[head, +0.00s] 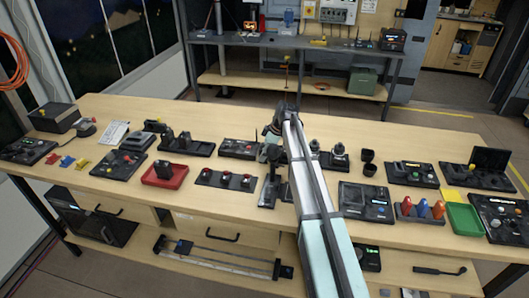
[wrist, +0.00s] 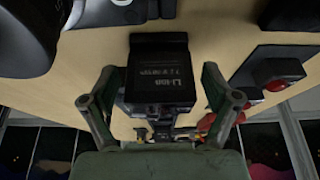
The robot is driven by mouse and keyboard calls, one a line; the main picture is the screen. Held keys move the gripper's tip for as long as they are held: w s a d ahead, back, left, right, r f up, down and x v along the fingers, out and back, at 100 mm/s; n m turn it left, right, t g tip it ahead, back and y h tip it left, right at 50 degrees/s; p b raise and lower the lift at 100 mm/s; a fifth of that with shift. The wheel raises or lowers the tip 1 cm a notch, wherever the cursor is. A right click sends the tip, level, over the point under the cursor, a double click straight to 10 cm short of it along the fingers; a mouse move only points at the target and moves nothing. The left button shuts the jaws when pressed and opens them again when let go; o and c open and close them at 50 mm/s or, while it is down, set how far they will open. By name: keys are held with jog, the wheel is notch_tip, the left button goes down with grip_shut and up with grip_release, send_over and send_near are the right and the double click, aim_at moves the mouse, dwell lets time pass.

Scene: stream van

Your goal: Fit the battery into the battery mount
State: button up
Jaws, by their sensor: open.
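The battery (wrist: 160,85), a dark block with a white Li-ion label, is between the two fingers of my gripper (wrist: 160,100) in the wrist view. The fingers are open, one on either side of it, and I see no clear grip. In the head view my gripper (head: 271,153) is low over the middle of the bench, partly behind my arm. I cannot tell for sure which black fixture is the battery mount.
Black devices line the bench's back. On the right are a panel (head: 365,201), colored pieces on a stand (head: 421,209) and a green tray (head: 465,220).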

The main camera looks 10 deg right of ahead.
jog(key=c, duration=1.6)
jog(key=shift+r, duration=0.1)
